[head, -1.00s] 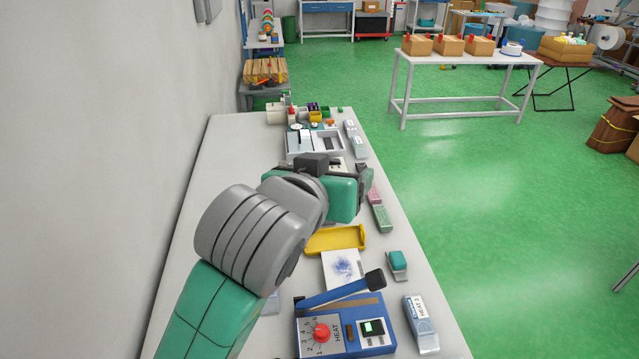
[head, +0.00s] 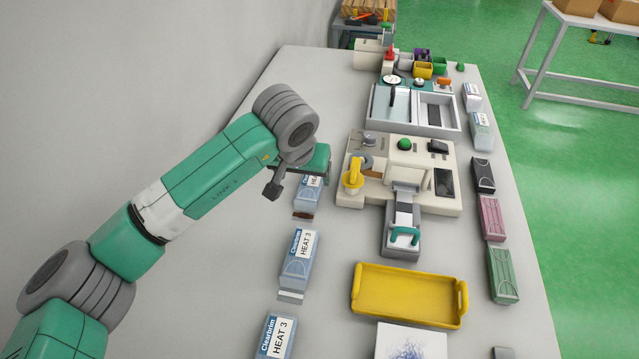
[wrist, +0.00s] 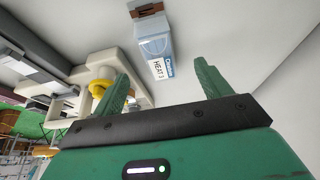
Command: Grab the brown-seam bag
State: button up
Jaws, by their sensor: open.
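The brown-seam bag (head: 309,192) is a clear bluish bag with a white HEAT label and a brown strip at its near end. It lies on the table left of the cream machine, partly hidden under my gripper in the head view. In the wrist view the bag (wrist: 153,42) shows whole, brown strip at the top, beyond my fingers. My gripper (wrist: 160,80) is open and empty, its two green fingers apart with the bag ahead of the gap, not between them. In the head view the fingertips are hidden.
Two similar HEAT 3 bags (head: 299,254) (head: 275,338) lie nearer; the closer-to-gripper one has a pale strip. The cream machine (head: 425,180) with a yellow part (head: 353,175) stands close on the right. A yellow tray (head: 408,292) lies nearer. The table left of the bags is clear.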

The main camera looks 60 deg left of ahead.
aim_at(310, 187)
jog(key=shift+x, duration=0.85)
jog(key=b+x, duration=0.3)
jog(key=x, duration=0.2)
jog(key=shift+w+b, duration=0.2)
jog(key=shift+b, duration=0.2)
jog(key=c, duration=1.1)
